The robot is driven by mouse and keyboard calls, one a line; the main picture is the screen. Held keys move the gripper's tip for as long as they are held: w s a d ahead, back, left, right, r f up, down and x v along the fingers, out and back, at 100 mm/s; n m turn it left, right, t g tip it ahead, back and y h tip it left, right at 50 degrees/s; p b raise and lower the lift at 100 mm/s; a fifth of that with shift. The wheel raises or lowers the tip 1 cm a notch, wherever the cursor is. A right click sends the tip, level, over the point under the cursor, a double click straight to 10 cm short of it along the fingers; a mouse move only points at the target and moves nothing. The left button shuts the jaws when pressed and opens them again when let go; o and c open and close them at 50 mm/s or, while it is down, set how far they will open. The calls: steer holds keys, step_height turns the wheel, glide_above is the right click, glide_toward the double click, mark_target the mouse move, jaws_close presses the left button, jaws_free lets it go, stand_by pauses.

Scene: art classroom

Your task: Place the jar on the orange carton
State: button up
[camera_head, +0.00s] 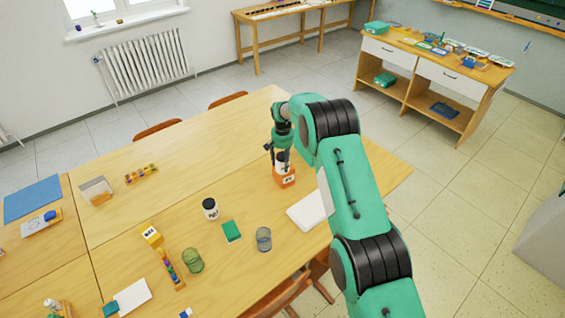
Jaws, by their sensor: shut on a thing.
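The orange carton (284,179) stands on the wooden table under my gripper, with a white label on its front. My gripper (279,155) points down right above it, its fingers shut around a small jar (281,160) with a whitish body and dark top. The jar is partly hidden by the fingers. Its base is at the carton's top; I cannot tell whether it rests there or is just above. A similar white jar with a black lid (210,208) stands on the table to the left.
A white paper or pad (307,211) lies near the carton, partly behind my arm. A green box (231,231), a grey glass-like item (264,239), a green round jar (193,261) and a yellow carton (151,234) stand nearer. The table beyond the white jar is mostly clear.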

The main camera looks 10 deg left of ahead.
steer(key=shift+f, duration=0.1)
stand_by(0.3)
steer(key=o, duration=1.5)
steer(key=shift+c, duration=0.2)
step_height(320, 180, up, 12)
steer(key=shift+r, duration=0.1)
